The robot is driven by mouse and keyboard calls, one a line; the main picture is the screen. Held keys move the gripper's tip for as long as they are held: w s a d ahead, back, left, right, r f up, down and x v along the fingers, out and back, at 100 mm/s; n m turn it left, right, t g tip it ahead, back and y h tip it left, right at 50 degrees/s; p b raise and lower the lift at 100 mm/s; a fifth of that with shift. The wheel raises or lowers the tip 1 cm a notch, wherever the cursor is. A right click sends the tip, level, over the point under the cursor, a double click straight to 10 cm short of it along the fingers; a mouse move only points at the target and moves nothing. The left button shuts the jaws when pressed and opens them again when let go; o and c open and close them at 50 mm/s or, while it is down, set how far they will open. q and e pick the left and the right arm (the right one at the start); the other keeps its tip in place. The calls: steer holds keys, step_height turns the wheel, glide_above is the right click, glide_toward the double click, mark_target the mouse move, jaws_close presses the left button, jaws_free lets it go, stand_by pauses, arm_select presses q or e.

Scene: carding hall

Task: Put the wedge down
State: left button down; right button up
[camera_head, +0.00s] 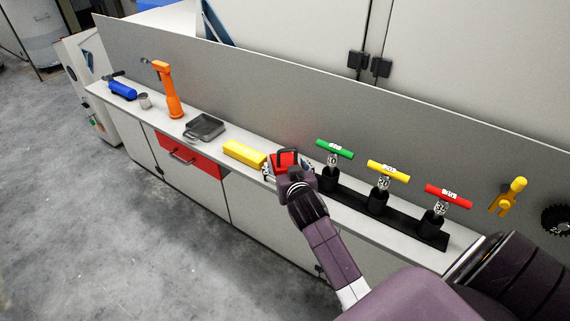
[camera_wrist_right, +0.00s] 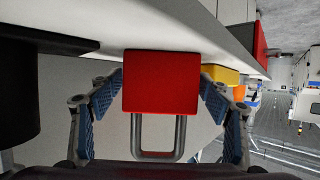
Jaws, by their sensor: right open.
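A yellow block (camera_head: 243,153), which looks like the wedge, lies on the narrow grey counter (camera_head: 225,133), left of my right gripper (camera_head: 287,167). It also shows in the right wrist view (camera_wrist_right: 222,75), partly hidden behind a finger. My right gripper is open, its fingers (camera_wrist_right: 158,105) on either side of a red padlock (camera_wrist_right: 160,82) with a grey shackle. The padlock shows in the head view (camera_head: 285,158) too, at the counter, partly covered by the gripper. I cannot tell whether the fingers touch it. My left gripper is not in view.
Green (camera_head: 334,149), yellow (camera_head: 388,171) and red (camera_head: 447,195) T-handles stand in a black rack right of the gripper. Left are a grey tray (camera_head: 205,127), an orange tool (camera_head: 167,90), a small cup (camera_head: 145,101) and a blue item (camera_head: 122,90). A grey panel (camera_head: 270,88) rises behind.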

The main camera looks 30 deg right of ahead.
steer(key=shift+w+d+f, duration=0.2)
steer(key=shift+w+f, duration=0.05)
steer(key=shift+w, duration=0.35)
steer(key=shift+c, duration=0.3)
steer(key=c, duration=1.5)
steer(key=shift+r, duration=0.1)
steer(key=shift+c, duration=0.8)
